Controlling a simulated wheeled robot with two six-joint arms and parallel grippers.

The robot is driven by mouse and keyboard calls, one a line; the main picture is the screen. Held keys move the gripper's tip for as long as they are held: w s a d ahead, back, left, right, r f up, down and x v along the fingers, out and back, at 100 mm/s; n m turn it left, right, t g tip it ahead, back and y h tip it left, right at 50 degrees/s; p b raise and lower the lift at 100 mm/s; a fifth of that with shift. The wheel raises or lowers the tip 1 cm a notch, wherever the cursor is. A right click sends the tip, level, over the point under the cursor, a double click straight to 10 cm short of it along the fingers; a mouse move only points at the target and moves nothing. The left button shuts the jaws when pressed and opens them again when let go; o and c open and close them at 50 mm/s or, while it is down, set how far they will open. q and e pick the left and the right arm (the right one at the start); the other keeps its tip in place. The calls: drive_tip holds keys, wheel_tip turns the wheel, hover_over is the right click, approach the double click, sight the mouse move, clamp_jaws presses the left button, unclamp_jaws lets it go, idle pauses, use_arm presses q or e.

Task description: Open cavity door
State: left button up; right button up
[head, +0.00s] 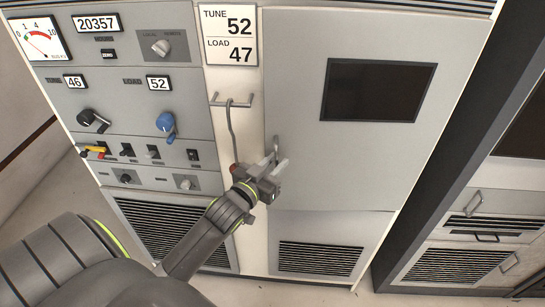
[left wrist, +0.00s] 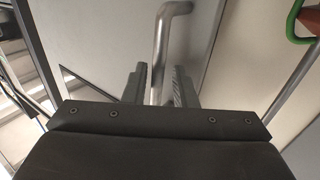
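The cavity door (head: 345,170) is a tall light-grey panel with a dark window (head: 378,90). It looks closed in the cabinet front. Its upright metal handle (head: 276,146) is near the door's left edge. My left gripper (head: 273,172) is at the handle's lower part. In the left wrist view, the handle (left wrist: 163,50) runs down between the two open fingers of the left gripper (left wrist: 160,88). A narrow gap shows on both sides, so the fingers do not look closed on it. The handle's lower end is hidden by the gripper body. My right gripper is not in view.
A metal hook rod (head: 232,135) hangs from a bracket (head: 231,100) just left of the door. A control panel with knobs (head: 166,123) stands further left. A "TUNE 52 / LOAD 47" sign (head: 229,36) is above. Another rack (head: 470,225) stands at the right.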

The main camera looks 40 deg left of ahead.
use_arm(q)
drive_tip(key=shift+w+a, duration=0.15)
drive_tip(key=shift+w, duration=0.2)
drive_tip(key=shift+s, duration=0.4)
drive_tip(key=s+a+b, duration=0.1)
drive_tip(key=s+b, duration=0.4)
drive_tip(key=s, duration=1.4)
idle(0.9)
